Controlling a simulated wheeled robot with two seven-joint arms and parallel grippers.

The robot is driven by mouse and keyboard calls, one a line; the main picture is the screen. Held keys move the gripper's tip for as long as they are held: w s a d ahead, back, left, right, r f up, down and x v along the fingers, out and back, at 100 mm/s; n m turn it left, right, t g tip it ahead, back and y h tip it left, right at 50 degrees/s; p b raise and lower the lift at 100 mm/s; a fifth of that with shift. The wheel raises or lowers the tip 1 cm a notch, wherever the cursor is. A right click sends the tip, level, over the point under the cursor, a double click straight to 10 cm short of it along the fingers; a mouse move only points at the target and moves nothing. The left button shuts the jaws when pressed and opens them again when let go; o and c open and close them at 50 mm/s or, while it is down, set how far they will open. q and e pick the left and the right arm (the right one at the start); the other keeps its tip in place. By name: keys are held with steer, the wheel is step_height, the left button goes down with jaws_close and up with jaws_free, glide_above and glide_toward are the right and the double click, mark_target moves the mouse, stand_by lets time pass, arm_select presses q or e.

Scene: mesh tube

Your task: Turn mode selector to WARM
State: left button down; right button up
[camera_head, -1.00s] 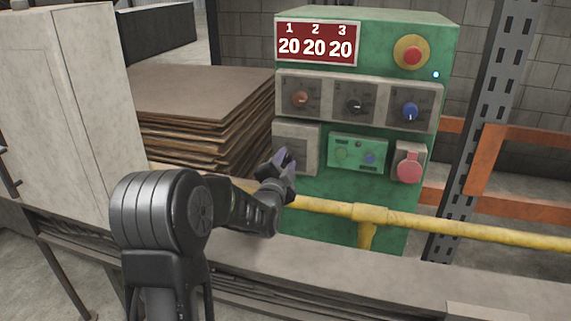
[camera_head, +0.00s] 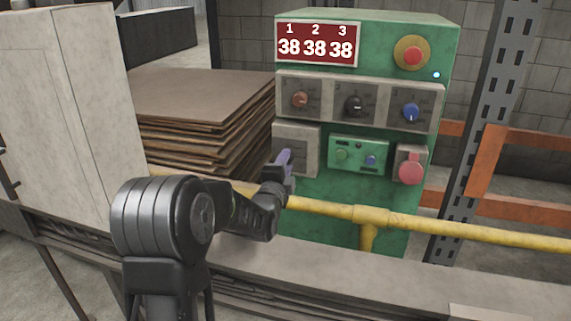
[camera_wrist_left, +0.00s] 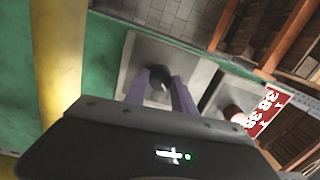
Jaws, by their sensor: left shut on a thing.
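The green control box (camera_head: 345,215) carries a grey plate (camera_head: 311,136) at its lower left. In the wrist view this plate (camera_wrist_left: 128,66) bears a dark round knob (camera_wrist_left: 160,80), which I take to be the mode selector. My left gripper (camera_head: 286,158) reaches the plate from the front. In the wrist view its purple fingers (camera_wrist_left: 161,88) lie on either side of the knob and are shut on it. The gripper hides the knob in the head view. I cannot read any mode marks or the pointer's direction. My right gripper is in neither view.
Above are a brown knob (camera_head: 300,99), a black knob (camera_head: 353,106) and a blue knob (camera_head: 411,112). A red display (camera_head: 317,46) reads 38 three times. A red stop button (camera_head: 412,56) is at top right. A yellow pipe (camera_head: 460,227) crosses in front, below the gripper.

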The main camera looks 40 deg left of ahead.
arm_select(q)
steer(key=shift+f, duration=0.1)
steer(key=c, duration=1)
jaws_free()
steer(key=shift+c, duration=0.2)
steer(key=shift+s, duration=0.1)
steer(key=v, duration=0.7)
steer(key=shift+s+d, duration=0.2)
steer(key=shift+s, duration=0.1)
